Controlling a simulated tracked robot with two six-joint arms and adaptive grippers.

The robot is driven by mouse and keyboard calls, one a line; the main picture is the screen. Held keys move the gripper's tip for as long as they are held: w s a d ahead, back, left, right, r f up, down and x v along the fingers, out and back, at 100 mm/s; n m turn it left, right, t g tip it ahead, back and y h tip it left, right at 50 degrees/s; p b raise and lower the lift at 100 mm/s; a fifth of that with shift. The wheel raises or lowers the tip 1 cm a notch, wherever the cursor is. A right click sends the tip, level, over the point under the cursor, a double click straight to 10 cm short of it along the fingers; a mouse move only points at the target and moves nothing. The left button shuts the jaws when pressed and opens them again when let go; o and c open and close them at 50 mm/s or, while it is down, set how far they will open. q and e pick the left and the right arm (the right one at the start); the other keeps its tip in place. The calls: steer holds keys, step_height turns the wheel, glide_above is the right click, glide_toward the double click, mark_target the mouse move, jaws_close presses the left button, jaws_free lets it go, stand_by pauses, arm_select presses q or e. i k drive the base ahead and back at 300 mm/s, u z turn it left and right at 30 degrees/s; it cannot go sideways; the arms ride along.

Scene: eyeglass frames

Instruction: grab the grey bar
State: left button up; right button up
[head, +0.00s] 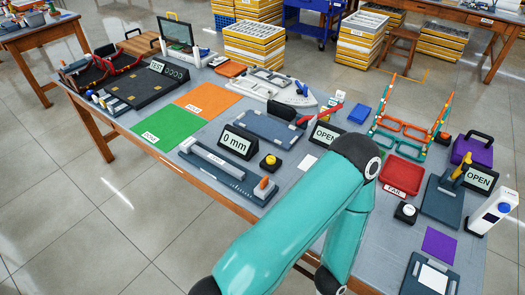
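A light grey bar (217,158) lies lengthwise along a blue-grey measuring fixture (238,183) at the front edge of the table, in front of a black display reading "0 mm" (237,142). An orange piece (264,185) stands at the fixture's right end. A teal arm of mine rises from the bottom of the head view, bends at a black joint to the right of the fixture and runs back down. Neither of my grippers shows; I cannot see what either holds.
Green (165,128) and orange (207,98) mats lie left of the fixture. A yellow-topped button (270,161) is close behind it. A red tray (402,175), glasses racks and "OPEN" displays crowd the right. The table's front edge runs just beside the fixture.

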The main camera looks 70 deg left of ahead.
mark_target(238, 175)
steer(key=z, duration=0.1)
steer(key=k, duration=1.35)
steer(key=u, duration=1.35)
steer(key=i, duration=0.2)
steer(key=u, duration=1.3)
steer(key=i, duration=0.85)
steer(key=z, duration=0.4)
